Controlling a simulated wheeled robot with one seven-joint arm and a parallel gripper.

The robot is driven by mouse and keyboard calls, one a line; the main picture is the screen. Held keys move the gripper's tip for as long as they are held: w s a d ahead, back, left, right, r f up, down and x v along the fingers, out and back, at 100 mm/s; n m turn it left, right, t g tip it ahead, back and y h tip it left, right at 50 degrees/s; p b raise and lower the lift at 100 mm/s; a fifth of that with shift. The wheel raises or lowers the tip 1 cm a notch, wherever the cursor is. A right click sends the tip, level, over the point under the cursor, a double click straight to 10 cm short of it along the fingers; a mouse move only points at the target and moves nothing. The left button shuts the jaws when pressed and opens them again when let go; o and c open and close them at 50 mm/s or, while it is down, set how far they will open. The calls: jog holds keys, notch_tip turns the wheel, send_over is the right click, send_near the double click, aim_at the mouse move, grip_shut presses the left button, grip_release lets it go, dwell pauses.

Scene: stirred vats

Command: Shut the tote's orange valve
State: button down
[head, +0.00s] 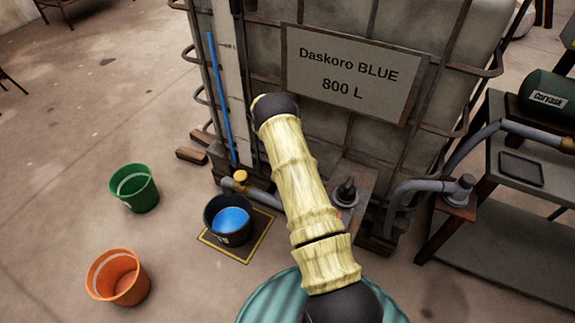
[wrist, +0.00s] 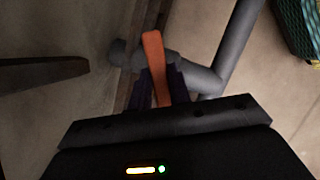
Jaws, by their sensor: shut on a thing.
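The tote (head: 472,45) is a large caged tank with a sign reading "Daskoro BLUE 800 L". In the wrist view the valve's orange lever (wrist: 154,55) rises from between my gripper's dark fingers (wrist: 161,88). My gripper is shut on this lever. Grey pipework (wrist: 200,78) runs right behind the lever. The valve body is mostly hidden by the lever and fingers. In the head view my pale, sleeved arm crosses the tote's front, and I cannot make out the gripper or lever there.
A dark bucket of blue liquid (head: 231,226) stands on a yellow-edged mat (head: 258,239), below a yellow-topped tap (head: 240,177). Green (head: 134,188) and orange (head: 118,277) buckets stand left on open floor. A bench (head: 545,165) and grey pipe (head: 415,186) are at right.

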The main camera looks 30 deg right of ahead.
jog(key=c, duration=1.3)
grip_release()
jog(key=p+v, duration=0.2)
jog(key=v, duration=1.5)
jog(key=shift+r+p, duration=0.2)
jog(key=shift+p, duration=0.2)
